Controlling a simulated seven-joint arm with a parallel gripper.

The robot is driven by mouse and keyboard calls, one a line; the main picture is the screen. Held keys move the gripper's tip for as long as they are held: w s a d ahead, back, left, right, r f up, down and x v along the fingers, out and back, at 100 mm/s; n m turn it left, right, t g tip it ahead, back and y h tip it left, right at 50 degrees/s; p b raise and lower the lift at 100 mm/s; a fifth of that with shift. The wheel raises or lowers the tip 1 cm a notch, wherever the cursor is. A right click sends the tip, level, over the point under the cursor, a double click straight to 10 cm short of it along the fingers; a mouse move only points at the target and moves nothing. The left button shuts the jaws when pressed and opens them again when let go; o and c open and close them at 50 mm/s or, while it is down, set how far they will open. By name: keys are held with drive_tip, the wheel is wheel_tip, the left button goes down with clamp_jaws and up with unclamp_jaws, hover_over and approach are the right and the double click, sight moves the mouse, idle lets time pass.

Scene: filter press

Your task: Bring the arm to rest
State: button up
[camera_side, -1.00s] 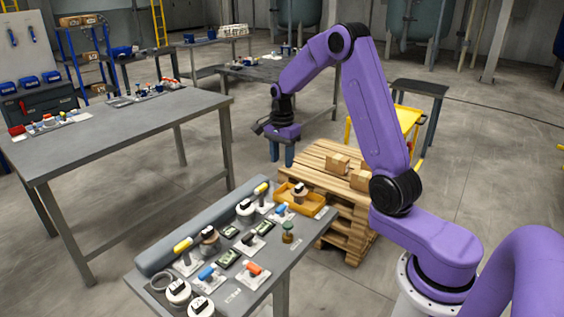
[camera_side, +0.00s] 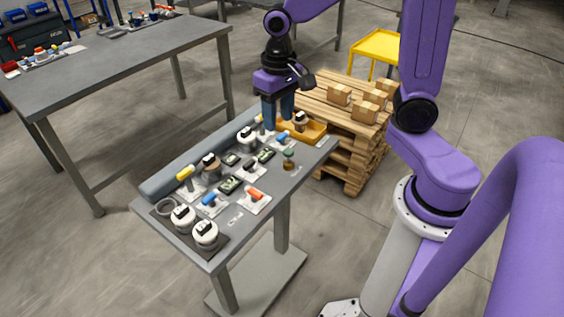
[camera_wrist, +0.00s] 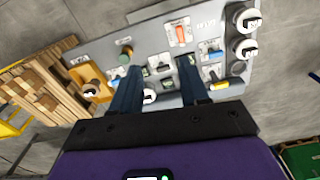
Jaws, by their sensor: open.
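My gripper (camera_side: 278,124) points down above the far end of the small grey work table (camera_side: 228,216), close to the yellow-orange tray in the side view. In the wrist view my gripper (camera_wrist: 159,65) is open, its two blue fingers apart with nothing held between them. The table's parts show beyond the fingers. From the side the fingers overlap some items behind them, so their exact height above the table is hard to tell.
The table holds white-topped round parts (camera_side: 205,232), an orange-handled part (camera_side: 253,194), a green-topped knob (camera_side: 289,158) and the tray (camera_side: 315,131). A wooden pallet (camera_side: 345,151) with cardboard boxes stands behind it. A larger grey table (camera_side: 130,62) stands left.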

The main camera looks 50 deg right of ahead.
drive_tip(key=s+n, duration=1.4)
drive_tip(key=s, duration=0.5)
drive_tip(key=shift+s+a+r, duration=0.2)
drive_tip(key=shift+a+r, duration=0.05)
drive_tip(key=shift+a, duration=0.2)
